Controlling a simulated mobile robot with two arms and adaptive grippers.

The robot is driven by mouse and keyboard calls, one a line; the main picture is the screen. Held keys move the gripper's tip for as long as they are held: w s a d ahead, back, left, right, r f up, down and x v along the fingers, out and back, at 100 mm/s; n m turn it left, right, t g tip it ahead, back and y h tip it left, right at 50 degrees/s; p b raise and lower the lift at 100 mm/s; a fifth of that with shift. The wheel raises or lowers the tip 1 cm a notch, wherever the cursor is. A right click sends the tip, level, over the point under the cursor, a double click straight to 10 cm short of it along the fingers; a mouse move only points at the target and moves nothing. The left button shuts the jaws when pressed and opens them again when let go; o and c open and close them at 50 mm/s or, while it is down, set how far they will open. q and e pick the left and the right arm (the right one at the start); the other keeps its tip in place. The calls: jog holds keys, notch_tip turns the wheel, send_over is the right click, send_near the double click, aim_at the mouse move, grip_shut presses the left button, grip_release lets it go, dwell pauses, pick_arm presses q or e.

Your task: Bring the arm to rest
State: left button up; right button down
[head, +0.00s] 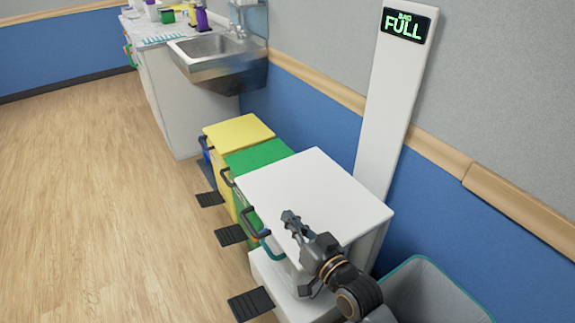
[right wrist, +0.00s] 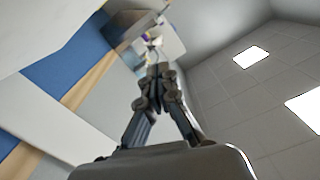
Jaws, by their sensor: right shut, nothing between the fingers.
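My right gripper (head: 291,217) is in the head view, in front of the white lid of the nearest bin. Its fingers are together and empty. In the right wrist view my right gripper (right wrist: 159,70) shows its two fingers meeting at the tips with nothing between them. From these views I cannot tell how far the gripper is from the lid. My left gripper is not in view.
A white-lidded bin (head: 318,187), a green bin (head: 258,156) and a yellow bin (head: 238,133) stand in a row along the wall, with black pedals on the floor. A tall white panel (head: 393,110) reads "BAG FULL". An open grey bin (head: 425,290) is at lower right. The wooden floor at left is clear.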

jog(key=s+d+f+g+h, duration=0.45)
jog(key=s+d+f, duration=0.25)
jog(key=s+f, duration=0.25)
jog(key=s+d+f+g+h, duration=0.25)
jog(key=s+d, duration=0.35)
jog(key=s, duration=0.3)
jog(key=s+d+f+g+h, duration=0.1)
jog(key=s+d+g+h, duration=0.1)
jog(key=s+d+g, duration=0.45)
notch_tip(320, 180, down, 23)
jog(key=s+a+t+p, duration=0.1)
jog(key=s+a, duration=0.1)
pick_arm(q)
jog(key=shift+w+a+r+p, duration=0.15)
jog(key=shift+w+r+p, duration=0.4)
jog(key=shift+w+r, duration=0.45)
pick_arm(e)
jog(key=s+d+f, duration=0.1)
jog(key=s+f, duration=0.7)
jog(key=s+d+f+g, duration=0.1)
jog(key=s+d+f, duration=0.1)
jog(key=s+f, duration=0.7)
jog(key=shift+s+d, duration=0.3)
